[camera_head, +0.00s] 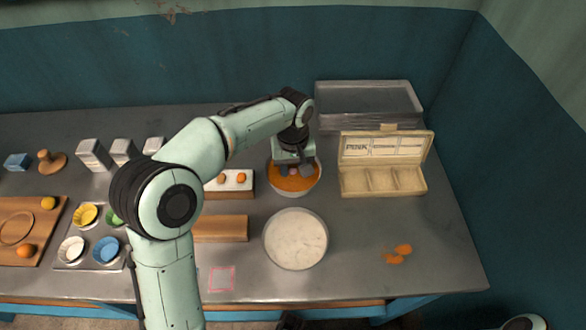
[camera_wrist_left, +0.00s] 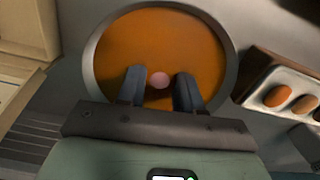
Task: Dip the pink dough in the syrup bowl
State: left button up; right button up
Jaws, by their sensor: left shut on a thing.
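The syrup bowl (camera_head: 292,188) stands near the middle of the table and holds orange-brown syrup. In the left wrist view the bowl of syrup (camera_wrist_left: 205,50) fills the upper middle. My left gripper (camera_head: 297,170) is over the bowl, pointing down, its fingers within the rim's outline. It is shut on the small round pink dough (camera_wrist_left: 158,80), which shows between the fingertips. I cannot tell whether the dough touches the syrup.
A large bowl of white stuff (camera_head: 296,239) stands just in front. An open beige box (camera_head: 383,181) is to the right, with a clear bin (camera_head: 368,98) behind. A tray of orange pieces (camera_head: 238,190) is left of the syrup. Orange pieces (camera_head: 394,259) lie at front right.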

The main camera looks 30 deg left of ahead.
pick_arm(q)
jog(key=shift+r+p, duration=0.9)
jog(key=shift+r, duration=0.3)
jog(key=shift+r+p, duration=0.6)
jog(key=shift+r, duration=0.15)
jog(key=shift+r+p, duration=1.3)
jog(key=shift+r, duration=0.3)
pick_arm(e)
notch_tip(320, 180, up, 6)
jog(key=w, duration=0.1)
jog(key=shift+w, duration=0.15)
pick_arm(q)
jog(key=shift+r, duration=0.15)
jog(key=shift+r+p, duration=0.3)
notch_tip(320, 180, up, 3)
jog(key=shift+r+p, duration=0.1)
jog(key=shift+p, duration=1.05)
pick_arm(e)
jog(key=w+r, duration=0.2)
jog(key=r, duration=0.1)
jog(key=shift+r, duration=0.15)
jog(key=shift+s, duration=0.15)
jog(key=shift+s, duration=0.1)
